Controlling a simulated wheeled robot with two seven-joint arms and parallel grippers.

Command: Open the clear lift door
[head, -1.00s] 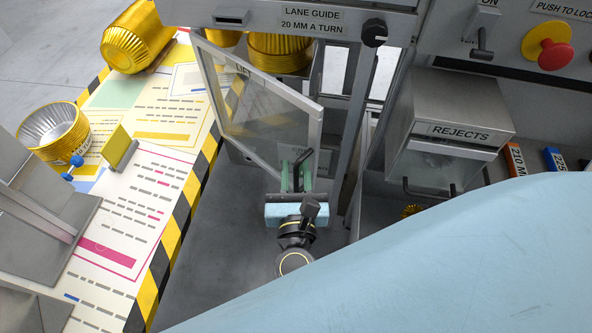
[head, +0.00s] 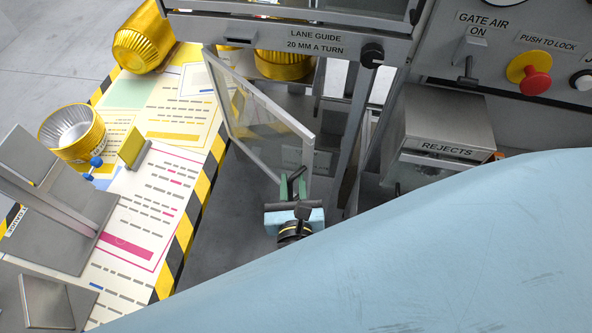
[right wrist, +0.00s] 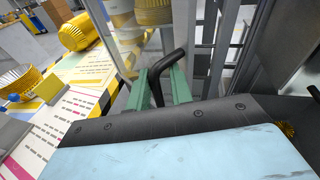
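The clear lift door (head: 262,118), a transparent pane in a grey frame, hangs swung out from the machine front, its free edge toward me. Its black handle (right wrist: 171,67) shows in the right wrist view. My right gripper (head: 292,188) is at the door's lower free corner. Its green fingers (right wrist: 165,85) stand on both sides of the handle and appear closed on it. In the head view the handle is mostly hidden by the gripper. My left gripper is not in view.
A rejects box (head: 440,125) and upright posts stand right of the door. Yellow fluted cups (head: 75,135) and a grey metal stand (head: 50,205) are on the printed mat at left. My pale blue arm covers the lower right. Grey floor is clear between mat and door.

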